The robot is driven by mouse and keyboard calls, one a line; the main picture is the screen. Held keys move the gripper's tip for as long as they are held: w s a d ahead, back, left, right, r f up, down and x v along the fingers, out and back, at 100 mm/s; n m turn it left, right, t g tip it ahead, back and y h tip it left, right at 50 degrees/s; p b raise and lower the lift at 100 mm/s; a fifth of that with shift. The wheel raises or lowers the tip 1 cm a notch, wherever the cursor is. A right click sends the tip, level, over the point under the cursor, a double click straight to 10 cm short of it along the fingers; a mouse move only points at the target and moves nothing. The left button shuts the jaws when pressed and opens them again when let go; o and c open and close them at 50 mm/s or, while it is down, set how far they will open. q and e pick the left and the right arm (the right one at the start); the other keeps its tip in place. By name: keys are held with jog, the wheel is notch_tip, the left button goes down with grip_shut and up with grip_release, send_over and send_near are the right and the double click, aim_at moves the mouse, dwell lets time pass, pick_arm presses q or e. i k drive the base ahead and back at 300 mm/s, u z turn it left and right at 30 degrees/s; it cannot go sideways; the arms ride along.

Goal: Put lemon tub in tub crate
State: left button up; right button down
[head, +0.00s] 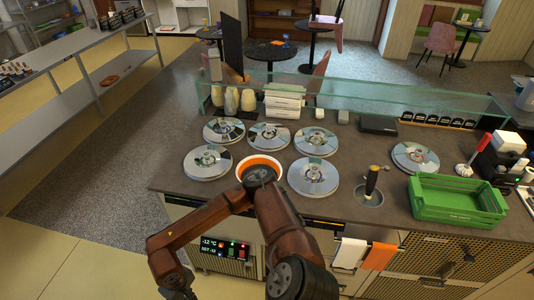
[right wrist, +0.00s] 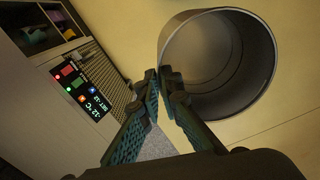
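The green tub crate (head: 455,217) stands on the right of the counter and looks empty. One uncovered round opening (head: 256,160) shows a white rim and orange inside, partly hidden by my arm; I cannot tell whether it is a tub or a bare well. I cannot make out a lemon tub. My right arm crosses the head view, with its gripper out of frame. In the right wrist view my right gripper (right wrist: 160,78) has its fingertips together, with nothing seen between them. My left gripper is in neither view.
Several round shiny lids (head: 313,176) cover the counter. A dipper hole with a dark-handled tool (head: 371,185) lies left of the crate. A glass guard (head: 380,128) runs behind. A grey open cylinder (right wrist: 225,65) shows past the fingers, beside the cabinet control panel (right wrist: 82,92).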

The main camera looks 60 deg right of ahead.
aim_at(453, 200)
jog(key=k, duration=0.95)
jog(key=z, duration=2.7)
jog(key=i, duration=0.25)
